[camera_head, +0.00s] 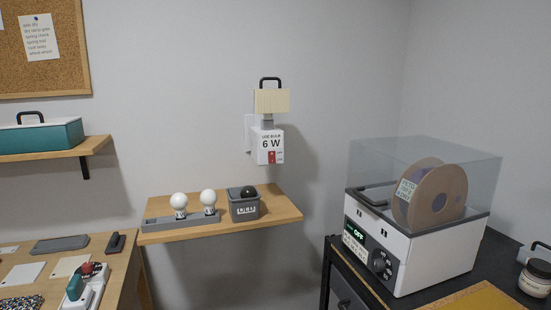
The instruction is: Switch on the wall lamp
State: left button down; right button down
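The wall lamp (266,123) is mounted on the grey wall in the middle of the view. It has a pale wooden shade (272,101) with a black handle on top. Below is a white box reading "USE BULB 6 W" with a small red switch (272,157); I cannot tell the switch's position. No glow shows, and whether a bulb sits under the shade is hidden. Two white bulbs, a left one (179,201) and a right one (208,198), stand in a grey holder (160,224) on the shelf below. Neither gripper is in view.
A grey bin (244,212) with a dark round object stands on the wooden shelf (285,211). A clear-lidded machine with a spool (400,257) is at right, beside a jar (536,280). A cluttered bench (25,257) and a shelf with a teal box (40,134) are at left.

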aim_at(271, 154)
jog(key=k, duration=0.7)
jog(key=i, duration=1.35)
jog(key=u, duration=0.95)
